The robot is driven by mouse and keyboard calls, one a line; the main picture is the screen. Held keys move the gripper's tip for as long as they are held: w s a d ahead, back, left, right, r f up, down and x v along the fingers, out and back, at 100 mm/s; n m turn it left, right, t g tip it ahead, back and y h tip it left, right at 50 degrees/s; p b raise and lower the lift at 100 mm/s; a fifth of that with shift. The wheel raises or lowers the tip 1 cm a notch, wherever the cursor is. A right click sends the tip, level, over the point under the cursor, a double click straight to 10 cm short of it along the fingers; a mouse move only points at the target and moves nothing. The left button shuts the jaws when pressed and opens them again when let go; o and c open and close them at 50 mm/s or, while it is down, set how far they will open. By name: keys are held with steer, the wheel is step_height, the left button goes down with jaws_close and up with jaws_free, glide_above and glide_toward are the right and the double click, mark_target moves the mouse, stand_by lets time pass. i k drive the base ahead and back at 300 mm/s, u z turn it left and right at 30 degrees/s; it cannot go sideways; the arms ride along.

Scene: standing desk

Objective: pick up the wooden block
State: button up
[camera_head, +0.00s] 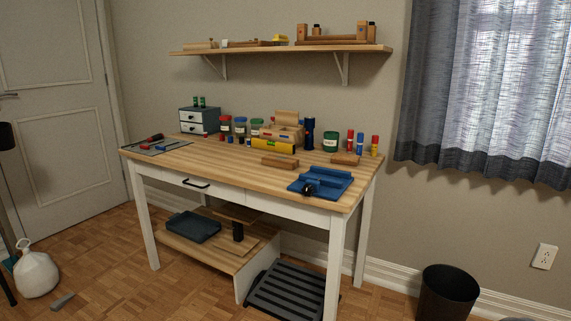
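Two brown wooden blocks lie on the desk top (215,165). One longer wooden block (280,162) lies flat near the middle, in front of a yellow level (273,146). A second, shorter wooden block (345,159) lies farther right, behind a blue vise-like tool (321,183). I cannot tell which of the two the task means. Both look unobstructed from this view. My gripper is not in view.
Jars and a wooden box (286,128) line the desk's back. Hand tools (155,145) lie at the left. A shelf (285,48) hangs above. A black bin (447,294) stands on the floor at right.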

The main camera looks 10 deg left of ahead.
mark_target(291, 163)
steer(key=u, duration=1.9)
steer(key=i, duration=3.25)
steer(key=z, duration=2.65)
